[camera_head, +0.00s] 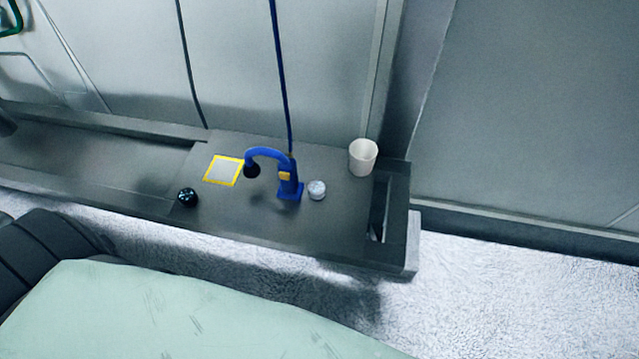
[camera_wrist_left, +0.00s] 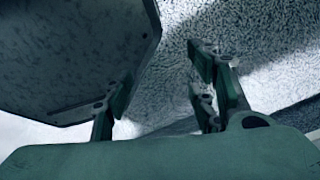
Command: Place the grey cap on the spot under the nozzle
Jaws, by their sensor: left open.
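A small light grey cap (camera_head: 317,190) sits on the dark bench top (camera_head: 330,230), just right of the foot of a blue dispenser (camera_head: 288,182). The dispenser's curved arm bends to the left and ends in a dark nozzle (camera_head: 251,171) that points down. The bench surface directly under the nozzle is bare as far as I can see. My left gripper (camera_wrist_left: 162,82) shows only in the left wrist view, open with nothing between its fingers. No cap shows in that view. My right gripper is in neither view.
A yellow-edged square (camera_head: 223,170) lies left of the nozzle. A small black round object (camera_head: 188,197) stands near the front edge. A white cup (camera_head: 363,157) stands at the right, near a slot. A wall rises behind the bench. A dark panel (camera_wrist_left: 70,50) is close beside my left gripper.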

